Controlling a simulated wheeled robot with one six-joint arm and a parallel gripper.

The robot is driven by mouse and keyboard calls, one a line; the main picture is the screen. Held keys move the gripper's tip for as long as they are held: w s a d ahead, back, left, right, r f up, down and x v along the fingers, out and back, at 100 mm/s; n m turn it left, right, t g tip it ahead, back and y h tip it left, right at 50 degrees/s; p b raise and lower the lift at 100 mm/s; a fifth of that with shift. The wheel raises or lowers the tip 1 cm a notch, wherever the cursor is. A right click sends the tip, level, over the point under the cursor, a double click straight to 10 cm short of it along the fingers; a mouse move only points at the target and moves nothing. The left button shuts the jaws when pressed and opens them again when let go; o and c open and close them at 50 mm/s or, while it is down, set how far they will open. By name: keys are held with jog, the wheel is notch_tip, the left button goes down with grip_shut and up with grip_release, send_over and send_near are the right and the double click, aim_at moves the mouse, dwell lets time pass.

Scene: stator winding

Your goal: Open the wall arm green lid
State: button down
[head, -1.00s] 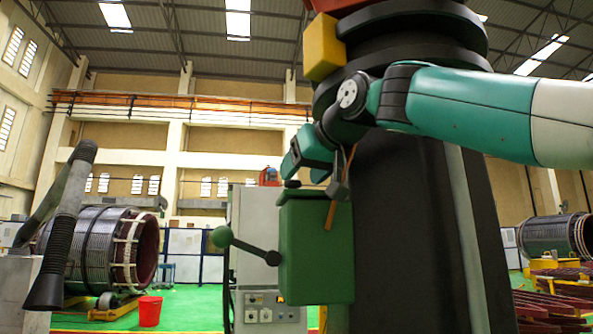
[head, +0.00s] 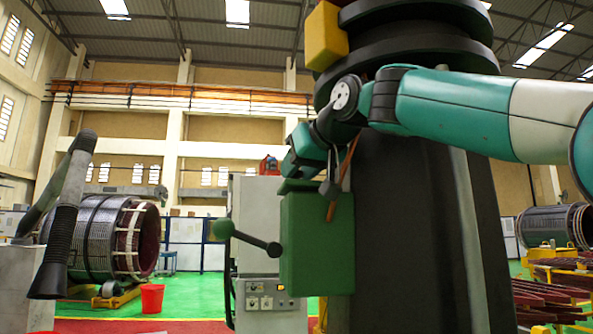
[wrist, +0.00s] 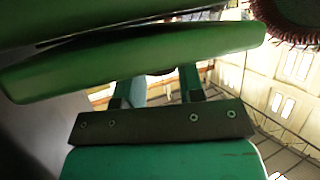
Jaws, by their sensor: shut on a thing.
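The green box (head: 316,245) is fixed to the front of the dark column, with the green lid (head: 297,186) at its top. In the wrist view the lid (wrist: 130,60) is a long green slab across the picture, with a thin dark gap between it and the green surface above. My gripper (head: 303,174) is at the lid in the head view. In the wrist view its two fingers (wrist: 155,82) reach the lid's near edge. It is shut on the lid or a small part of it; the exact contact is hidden.
The dark column (head: 410,240) stands close on the right. A grey control cabinet (head: 255,230) is behind the box, and a large stator (head: 100,237) lies further left.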

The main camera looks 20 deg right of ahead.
jog(key=c, duration=1.1)
grip_release()
jog(key=shift+d+r, duration=0.25)
jog(key=o, duration=0.3)
jog(key=shift+s+d, duration=0.1)
jog(key=shift+d, duration=0.05)
jog(key=shift+s+r+b, duration=0.1)
jog(key=shift+s+b, duration=0.2)
jog(key=shift+s, duration=0.1)
jog(key=shift+p+v, duration=0.35)
jog(key=shift+v, duration=7.9)
